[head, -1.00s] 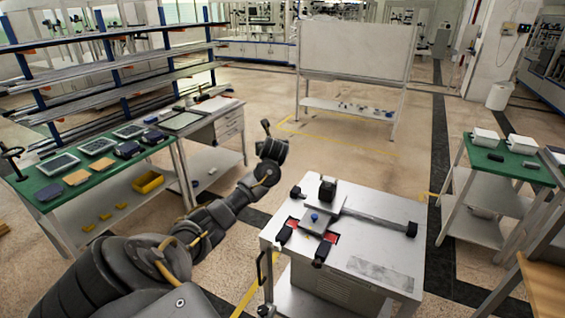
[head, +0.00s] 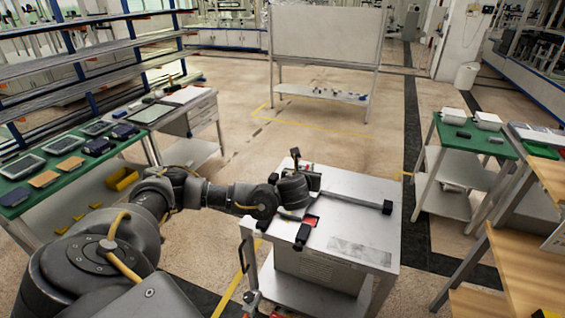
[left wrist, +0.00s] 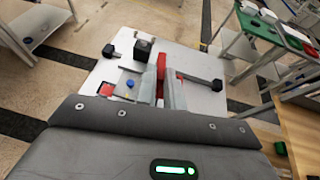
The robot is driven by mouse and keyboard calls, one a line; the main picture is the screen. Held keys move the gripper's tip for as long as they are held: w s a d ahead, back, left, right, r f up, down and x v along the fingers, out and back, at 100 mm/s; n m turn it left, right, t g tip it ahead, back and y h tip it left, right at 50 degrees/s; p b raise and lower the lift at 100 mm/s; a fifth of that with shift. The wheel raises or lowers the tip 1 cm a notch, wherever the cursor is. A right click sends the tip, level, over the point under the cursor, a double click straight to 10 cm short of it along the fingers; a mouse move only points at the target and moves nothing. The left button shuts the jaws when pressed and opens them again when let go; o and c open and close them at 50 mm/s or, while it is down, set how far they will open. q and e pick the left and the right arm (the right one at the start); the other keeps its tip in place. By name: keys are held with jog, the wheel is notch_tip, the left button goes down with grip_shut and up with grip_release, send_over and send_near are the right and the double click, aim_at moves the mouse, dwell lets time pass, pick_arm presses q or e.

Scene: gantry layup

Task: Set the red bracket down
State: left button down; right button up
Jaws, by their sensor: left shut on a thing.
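The red bracket (left wrist: 161,67) shows in the left wrist view as an upright red piece between the fingers of my left gripper (left wrist: 160,84). The gripper is shut on it over the white-topped cart (left wrist: 197,75). I cannot tell whether the bracket touches the cart top. A plate with a blue knob (left wrist: 130,83) lies left of the fingers. My right gripper is not in view.
Black blocks (left wrist: 143,49) and a bar with a black end (head: 387,207) stand on the cart. A red patch (left wrist: 106,89) lies at its left. Green-topped tables (head: 469,136) stand on both sides. The cart's right front top is clear.

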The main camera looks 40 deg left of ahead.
pick_arm(q)
jog(key=s+d+r+m+t+h+b, duration=0.1)
jog(key=s+d+m+h, duration=0.1)
jog(key=d, duration=0.5)
jog(key=s+d+r+m+h+b, duration=0.1)
jog(key=s+d+r+m+h, duration=0.1)
jog(key=d, duration=0.5)
jog(key=s+d+f+m+h+b, duration=0.1)
jog(key=s+d+f+b, duration=0.4)
jog(key=b, duration=0.5)
notch_tip(320, 180, down, 2)
jog(key=shift+t+h, duration=0.3)
jog(key=shift+h, duration=0.2)
